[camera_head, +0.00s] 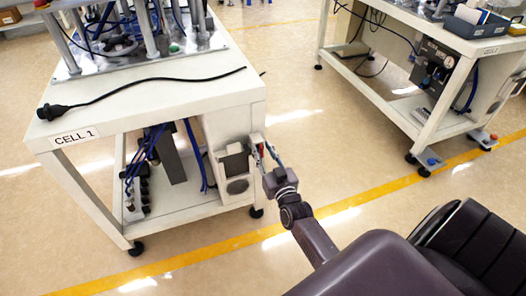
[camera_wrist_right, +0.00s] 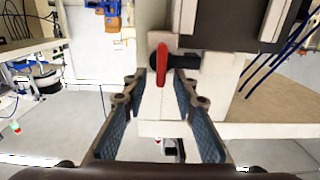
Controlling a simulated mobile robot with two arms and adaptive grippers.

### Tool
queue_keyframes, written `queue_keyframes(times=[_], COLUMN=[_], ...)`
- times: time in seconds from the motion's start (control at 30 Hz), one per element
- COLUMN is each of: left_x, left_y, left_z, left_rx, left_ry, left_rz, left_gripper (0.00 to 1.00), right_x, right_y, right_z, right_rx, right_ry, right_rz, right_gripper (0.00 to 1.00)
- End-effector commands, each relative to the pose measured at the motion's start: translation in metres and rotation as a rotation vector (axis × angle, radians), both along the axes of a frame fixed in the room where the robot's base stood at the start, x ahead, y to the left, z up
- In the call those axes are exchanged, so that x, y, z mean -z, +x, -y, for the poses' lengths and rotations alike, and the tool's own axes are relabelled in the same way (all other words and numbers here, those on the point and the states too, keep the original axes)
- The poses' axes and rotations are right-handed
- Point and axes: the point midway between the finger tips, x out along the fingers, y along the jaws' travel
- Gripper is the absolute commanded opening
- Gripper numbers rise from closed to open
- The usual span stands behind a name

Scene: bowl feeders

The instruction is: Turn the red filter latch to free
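The red filter latch (camera_wrist_right: 161,64) stands upright on a pale block in the right wrist view, next to a dark round fitting. It shows as a small red spot (camera_head: 262,148) on the side of the Cell 1 bench in the head view. My right gripper (camera_head: 267,153) reaches up to that side. In the right wrist view my right gripper (camera_wrist_right: 160,88) is open, with one finger left and one right of the latch's lower end. I cannot tell whether either finger touches it. My left gripper is not in view.
The white Cell 1 bench (camera_head: 160,96) has a black cable (camera_head: 150,86) on top and blue hoses (camera_head: 192,150) below. A second bench (camera_head: 400,25) stands at the back right. The floor between the benches, crossed by a yellow line (camera_head: 375,190), is clear.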

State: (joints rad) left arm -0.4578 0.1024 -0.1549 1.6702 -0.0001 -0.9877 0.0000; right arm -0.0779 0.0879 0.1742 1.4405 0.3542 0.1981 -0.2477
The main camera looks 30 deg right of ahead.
Motion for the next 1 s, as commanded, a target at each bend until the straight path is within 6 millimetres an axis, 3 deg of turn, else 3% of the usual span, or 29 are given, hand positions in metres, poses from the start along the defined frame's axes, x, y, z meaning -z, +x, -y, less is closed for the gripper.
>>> queue_keyframes(times=[0.17, 0.4, 1.0], left_x=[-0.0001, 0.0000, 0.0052], left_y=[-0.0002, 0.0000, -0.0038], left_z=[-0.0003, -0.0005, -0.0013], left_rx=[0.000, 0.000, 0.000], left_ry=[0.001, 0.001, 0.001], left_rz=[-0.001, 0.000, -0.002], left_gripper=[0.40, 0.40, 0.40], right_x=[0.0001, 0.0003, 0.0001], right_y=[0.0000, -0.0001, -0.0007], right_z=[-0.0002, -0.0003, 0.0017], right_rx=[0.000, 0.000, -0.001], right_ry=[0.000, 0.000, 0.108], right_rz=[-0.001, -0.001, 0.024], right_gripper=[0.26, 0.01, 0.00])
